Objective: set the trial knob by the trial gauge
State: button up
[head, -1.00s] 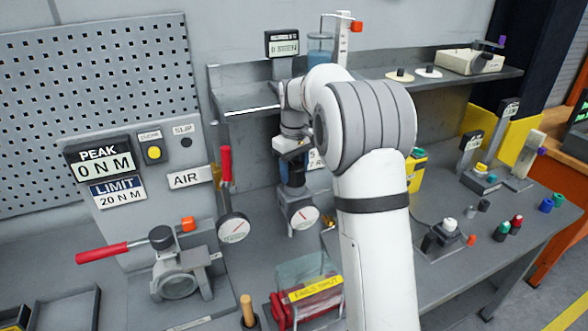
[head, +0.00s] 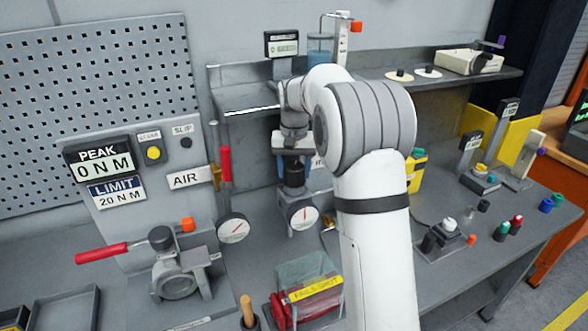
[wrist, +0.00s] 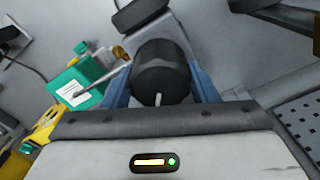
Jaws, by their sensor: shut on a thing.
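The dark round knob (head: 294,173) stands upright above a dial gauge (head: 303,215) on a grey block, left of my arm. My gripper (head: 293,165) points down over the knob, its blue fingers on either side. In the wrist view, the black knob (wrist: 161,72) sits between the blue fingers (wrist: 160,85), which are shut on it. A short white mark shows on its near edge. The gauge has a white face and a red needle, too small to read. A label behind the gripper is mostly hidden.
A second dial gauge (head: 233,229) stands to the left, below the red AIR lever (head: 225,164). A clear box marked FAILS SHUT (head: 314,289) is in front. A shelf (head: 242,98) is behind.

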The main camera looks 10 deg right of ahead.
aim_at(294, 165)
jog(key=shift+r+m, duration=0.1)
jog(key=shift+m, duration=0.2)
jog(key=o, duration=1)
notch_tip(294, 165, up, 8)
jog(key=shift+f+b, duration=0.2)
jog(key=shift+b, duration=0.4)
